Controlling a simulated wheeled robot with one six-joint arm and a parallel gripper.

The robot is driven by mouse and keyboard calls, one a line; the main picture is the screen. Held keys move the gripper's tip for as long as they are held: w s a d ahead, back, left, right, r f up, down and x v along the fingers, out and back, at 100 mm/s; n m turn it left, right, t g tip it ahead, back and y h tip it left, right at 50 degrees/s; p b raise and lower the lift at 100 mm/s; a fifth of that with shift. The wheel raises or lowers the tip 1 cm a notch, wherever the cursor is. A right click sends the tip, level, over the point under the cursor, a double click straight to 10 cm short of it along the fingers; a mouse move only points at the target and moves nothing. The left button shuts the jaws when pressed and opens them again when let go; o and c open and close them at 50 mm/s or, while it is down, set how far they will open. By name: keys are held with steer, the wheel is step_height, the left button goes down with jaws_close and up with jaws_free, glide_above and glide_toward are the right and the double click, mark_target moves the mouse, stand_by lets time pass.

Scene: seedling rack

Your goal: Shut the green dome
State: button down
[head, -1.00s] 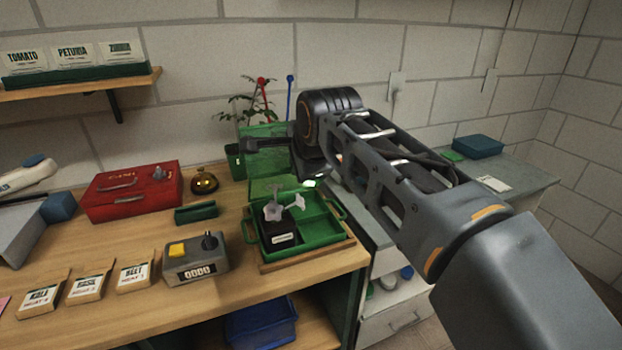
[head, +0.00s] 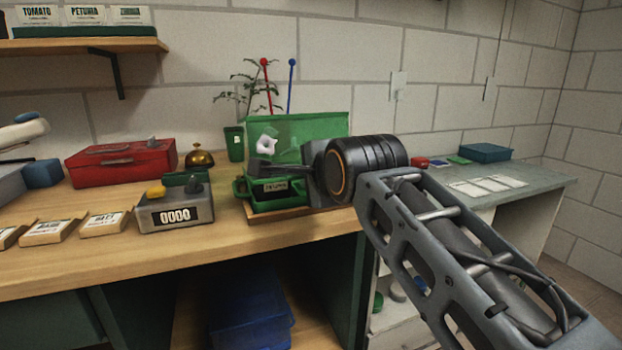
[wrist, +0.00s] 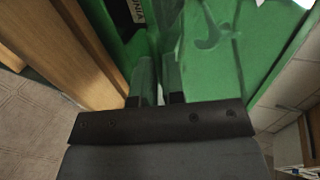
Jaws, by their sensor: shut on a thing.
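The green dome (head: 328,128) is a see-through green lid. It stands raised, open, at the back of the green tray (head: 292,211). A dark pot (head: 277,187) with a printed label and a pale flower (head: 267,143) stands in the tray. My gripper (head: 256,168) reaches in from the right, low over the tray. In the wrist view the fingers (wrist: 156,98) are closed on a thin green part, seemingly an edge of the dome; the exact spot is hard to see. The dome's panel (wrist: 225,55) fills the right of that view. My wrist hides the tray's right end.
A counter box (head: 175,208) with a yellow button stands left of the tray. A brass bell (head: 199,157), a red toolbox (head: 122,163) and seed packets (head: 104,223) lie further left. A potted plant (head: 234,143) stands behind. The bench's front edge is close.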

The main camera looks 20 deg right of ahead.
steer(key=shift+f+b, duration=0.35)
steer(key=shift+f, duration=0.5)
steer(key=shift+s, duration=0.1)
steer(key=c, duration=1.2)
jaws_free()
steer(key=shift+c, duration=0.2)
